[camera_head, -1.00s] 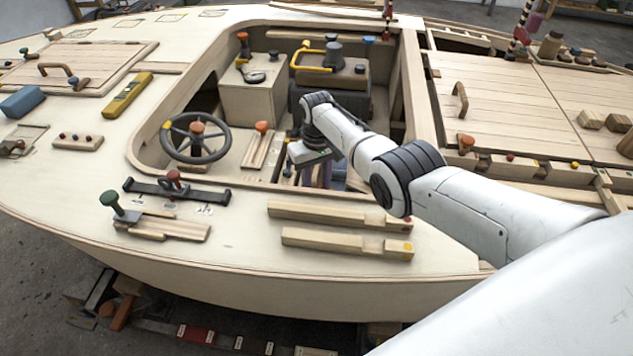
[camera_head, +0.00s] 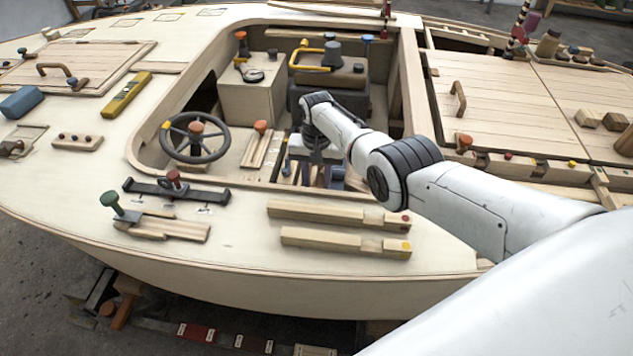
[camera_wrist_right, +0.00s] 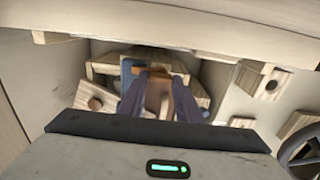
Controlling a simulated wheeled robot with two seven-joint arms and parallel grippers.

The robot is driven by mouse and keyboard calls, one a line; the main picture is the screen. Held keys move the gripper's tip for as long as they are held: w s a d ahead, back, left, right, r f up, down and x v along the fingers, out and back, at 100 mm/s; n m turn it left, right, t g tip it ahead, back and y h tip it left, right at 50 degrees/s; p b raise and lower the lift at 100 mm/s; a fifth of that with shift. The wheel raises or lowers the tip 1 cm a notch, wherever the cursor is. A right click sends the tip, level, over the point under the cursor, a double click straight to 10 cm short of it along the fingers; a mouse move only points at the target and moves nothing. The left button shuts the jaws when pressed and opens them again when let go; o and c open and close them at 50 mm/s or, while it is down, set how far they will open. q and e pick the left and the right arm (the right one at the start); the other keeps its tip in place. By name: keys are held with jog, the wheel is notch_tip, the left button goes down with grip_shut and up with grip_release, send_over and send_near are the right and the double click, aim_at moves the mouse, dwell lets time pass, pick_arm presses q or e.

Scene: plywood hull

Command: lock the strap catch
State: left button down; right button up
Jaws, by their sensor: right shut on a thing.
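My right gripper (camera_wrist_right: 159,100) reaches down into the open cockpit well, with its two dark fingers closed around a small orange-brown part with a pale wooden piece, which I take to be the catch's lever (camera_wrist_right: 157,74). In the head view my right gripper (camera_head: 318,176) is low in the well beside the wooden slats, and its fingertips are mostly hidden by my wrist. A blue strip (camera_wrist_right: 128,72), possibly the strap, lies beside the held part. I cannot tell whether the catch is locked. My left gripper is in neither current view.
A steering wheel (camera_head: 195,138) and an orange-knobbed lever (camera_head: 258,146) stand left of my right wrist. A box with a yellow handle (camera_head: 309,57) stands behind it. The cockpit rim and wooden rails (camera_head: 330,213) lie in front. Wooden blocks (camera_wrist_right: 96,96) flank the fingers.

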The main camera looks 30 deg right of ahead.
dwell(0.4)
jog(key=o, duration=1)
jog(key=shift+o, duration=0.2)
jog(key=shift+r, duration=0.1)
jog(key=shift+r+p, duration=0.35)
notch_tip(320, 180, up, 8)
jog(key=p, duration=0.3)
jog(key=shift+f+p, duration=0.25)
jog(key=shift+p, duration=0.05)
jog(key=shift+r, duration=0.95)
jog(key=shift+f, duration=0.1)
